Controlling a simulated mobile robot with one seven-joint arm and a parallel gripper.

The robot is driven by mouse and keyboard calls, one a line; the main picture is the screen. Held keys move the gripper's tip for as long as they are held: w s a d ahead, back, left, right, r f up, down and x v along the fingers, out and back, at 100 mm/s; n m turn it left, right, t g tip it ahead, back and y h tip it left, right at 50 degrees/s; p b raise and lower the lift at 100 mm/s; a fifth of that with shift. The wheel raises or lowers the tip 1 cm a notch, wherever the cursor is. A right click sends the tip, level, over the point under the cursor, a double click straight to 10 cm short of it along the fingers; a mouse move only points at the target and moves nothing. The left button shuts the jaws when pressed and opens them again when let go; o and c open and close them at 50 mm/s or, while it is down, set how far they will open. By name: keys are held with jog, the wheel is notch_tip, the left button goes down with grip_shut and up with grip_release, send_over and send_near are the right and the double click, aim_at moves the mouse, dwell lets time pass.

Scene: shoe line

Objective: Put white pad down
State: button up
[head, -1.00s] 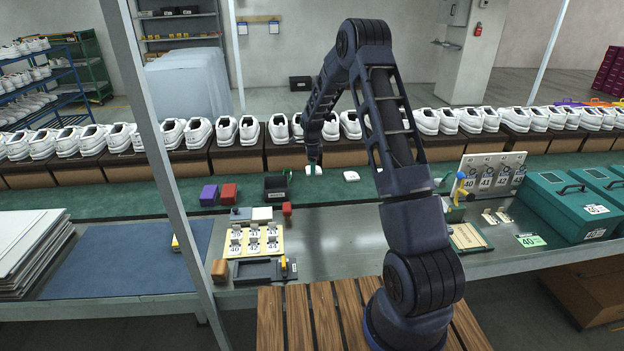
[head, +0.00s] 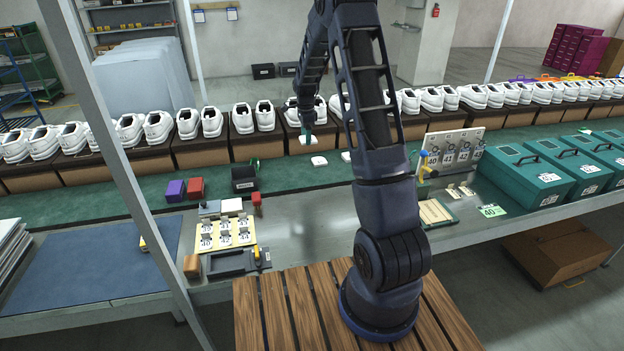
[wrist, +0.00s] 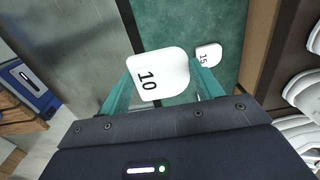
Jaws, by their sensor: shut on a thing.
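My gripper (head: 307,133) is shut on a white pad (head: 308,140) above the green conveyor strip, near the row of shoes. In the wrist view the pad (wrist: 158,75) reads "10" and sits between two teal fingers (wrist: 160,83). A second white pad (head: 319,160) lies on the green strip just below the held one. A third white pad (head: 347,156) lies to its right, partly behind my arm. In the wrist view a loose pad (wrist: 208,55) reading "15" lies on the green surface.
White shoes (head: 241,118) stand in a row on brown boxes behind the strip. Teal cases (head: 527,173) stand at the right. The green strip between bin and pads is clear.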

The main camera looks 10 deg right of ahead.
aim_at(313, 181)
jog(key=shift+s+d+f, duration=0.1)
jog(key=shift+s+d, duration=0.25)
jog(key=shift+d, duration=0.25)
jog(key=shift+s+d+f, duration=0.1)
jog(key=shift+s+d, duration=0.25)
jog(key=shift+d, duration=0.2)
notch_tip(313, 181, down, 20)
jog(key=shift+d+r, duration=0.15)
jog(key=shift+r, duration=0.05)
jog(key=shift+f, duration=0.1)
jog(key=o, duration=1)
